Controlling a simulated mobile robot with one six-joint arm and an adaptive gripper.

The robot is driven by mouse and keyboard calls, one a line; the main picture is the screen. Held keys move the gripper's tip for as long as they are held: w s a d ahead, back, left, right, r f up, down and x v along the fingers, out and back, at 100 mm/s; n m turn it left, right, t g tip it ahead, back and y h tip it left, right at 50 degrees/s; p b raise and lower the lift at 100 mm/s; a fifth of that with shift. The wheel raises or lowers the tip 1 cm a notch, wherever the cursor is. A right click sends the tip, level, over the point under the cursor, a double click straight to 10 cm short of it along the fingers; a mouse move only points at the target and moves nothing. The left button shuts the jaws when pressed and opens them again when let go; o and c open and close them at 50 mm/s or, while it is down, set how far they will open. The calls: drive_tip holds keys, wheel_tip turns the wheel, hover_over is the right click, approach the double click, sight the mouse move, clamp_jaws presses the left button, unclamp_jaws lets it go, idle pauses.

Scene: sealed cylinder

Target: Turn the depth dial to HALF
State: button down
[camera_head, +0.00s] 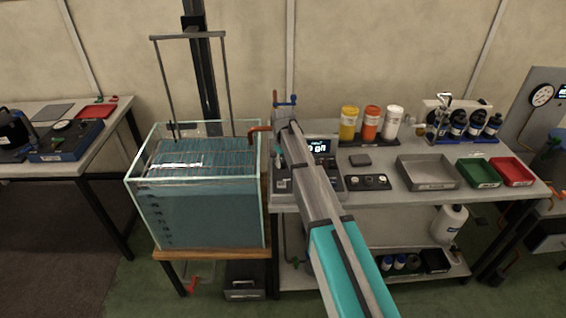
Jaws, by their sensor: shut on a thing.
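My grey and teal arm (318,193) reaches from the bottom of the picture up to the left end of the middle bench. Its far end is beside a dark instrument with a lit display (318,146). The fingers of my gripper are hidden behind the arm, so what they touch does not show. I cannot make out a depth dial or its HALF mark; the arm covers part of the instrument. A glass tank of blue water (200,208) stands just left of the arm, with a grey lifting frame (188,36) over it.
The middle bench (395,205) holds yellow, orange and white jars (371,122), a small dark tray with silver pieces (367,181), and grey (427,185), green (478,184) and red (512,182) trays. Another table (104,125) stands left.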

drive_tip(key=shift+n, duration=0.6)
drive_tip(key=shift+c, duration=1.9)
unclamp_jaws()
drive_tip(key=shift+m, duration=0.4)
